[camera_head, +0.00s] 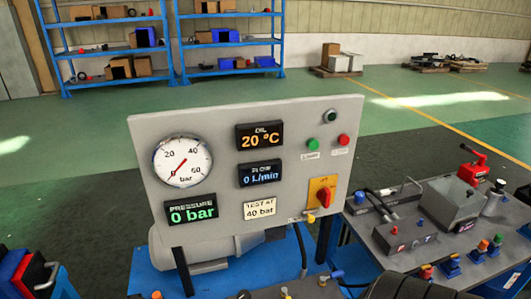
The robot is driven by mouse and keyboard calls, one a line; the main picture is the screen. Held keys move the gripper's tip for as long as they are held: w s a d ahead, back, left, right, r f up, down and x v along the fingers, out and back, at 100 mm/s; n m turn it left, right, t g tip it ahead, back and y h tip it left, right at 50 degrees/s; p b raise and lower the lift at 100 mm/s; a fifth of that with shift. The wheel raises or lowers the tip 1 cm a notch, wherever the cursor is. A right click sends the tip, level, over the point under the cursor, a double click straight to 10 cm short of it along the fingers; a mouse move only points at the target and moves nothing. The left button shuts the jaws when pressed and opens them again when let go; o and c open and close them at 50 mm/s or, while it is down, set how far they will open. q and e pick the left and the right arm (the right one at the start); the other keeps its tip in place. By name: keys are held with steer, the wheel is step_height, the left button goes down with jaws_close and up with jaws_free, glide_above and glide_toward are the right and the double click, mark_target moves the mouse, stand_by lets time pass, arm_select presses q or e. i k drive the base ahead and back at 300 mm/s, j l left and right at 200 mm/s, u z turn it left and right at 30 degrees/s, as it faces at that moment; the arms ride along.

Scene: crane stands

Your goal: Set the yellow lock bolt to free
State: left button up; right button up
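I cannot make out for certain which part is the yellow lock bolt. A small yellow knob (311,218) sticks out at the lower right edge of the grey gauge panel (220,132). No gripper of mine can be made out in the head view.
A red rotary switch (324,196) sits on a yellow plate. The pressure display (191,212) reads 0 bar. A bench unit (420,235) with a red-handled part (474,165) stands right. Blue shelves (160,45) stand behind open green floor. A dark rounded shape fills the bottom right.

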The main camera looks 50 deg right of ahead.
mark_target(310, 214)
steer(key=z, duration=1.5)
